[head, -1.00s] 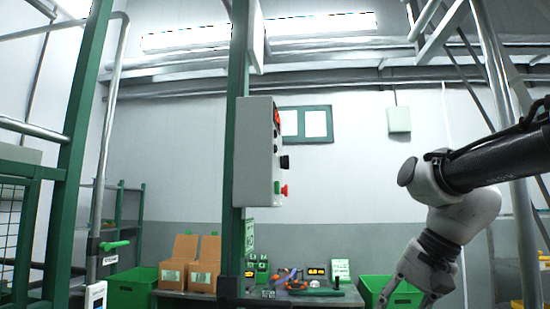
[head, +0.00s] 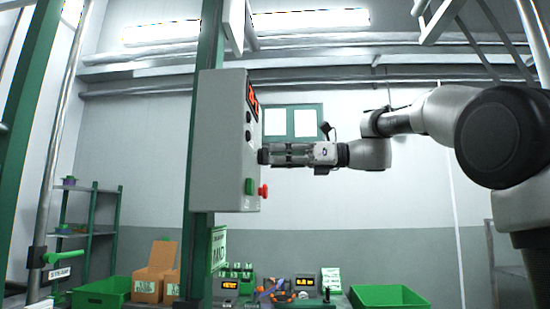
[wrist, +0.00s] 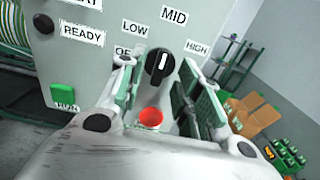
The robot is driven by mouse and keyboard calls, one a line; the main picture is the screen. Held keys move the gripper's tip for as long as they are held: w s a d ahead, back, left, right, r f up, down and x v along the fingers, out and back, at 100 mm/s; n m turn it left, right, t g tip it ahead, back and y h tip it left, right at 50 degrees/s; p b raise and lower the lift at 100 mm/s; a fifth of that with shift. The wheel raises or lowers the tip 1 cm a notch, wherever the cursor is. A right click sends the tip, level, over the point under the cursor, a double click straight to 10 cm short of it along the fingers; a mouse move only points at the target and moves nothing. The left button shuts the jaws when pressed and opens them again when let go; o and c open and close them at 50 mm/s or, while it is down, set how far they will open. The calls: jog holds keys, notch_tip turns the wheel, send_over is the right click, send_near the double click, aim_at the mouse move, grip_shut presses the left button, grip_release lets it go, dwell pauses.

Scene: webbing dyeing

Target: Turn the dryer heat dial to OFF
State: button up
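The heat dial (wrist: 158,68) is a black round knob on the grey control panel (wrist: 95,55). Its white mark points up, towards the MID label, with LOW to the left and HIGH to the right. The OFF label (wrist: 122,51) is partly hidden by my left finger. My gripper (wrist: 157,73) is open, with one finger on each side of the dial; I cannot tell whether they touch it. In the head view my gripper (head: 288,154) reaches level to the face of the panel box (head: 218,140).
A red button (wrist: 150,118) sits just below the dial, between my fingers. A green RUN button (wrist: 65,95) is lower left. A green post (head: 207,60) carries the panel. Cardboard boxes (head: 155,272) and a green bin (head: 388,297) stand behind, below.

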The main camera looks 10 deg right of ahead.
jog(key=shift+w+a, duration=0.15)
jog(key=shift+a, duration=0.5)
jog(key=shift+c, duration=0.2)
grip_shut()
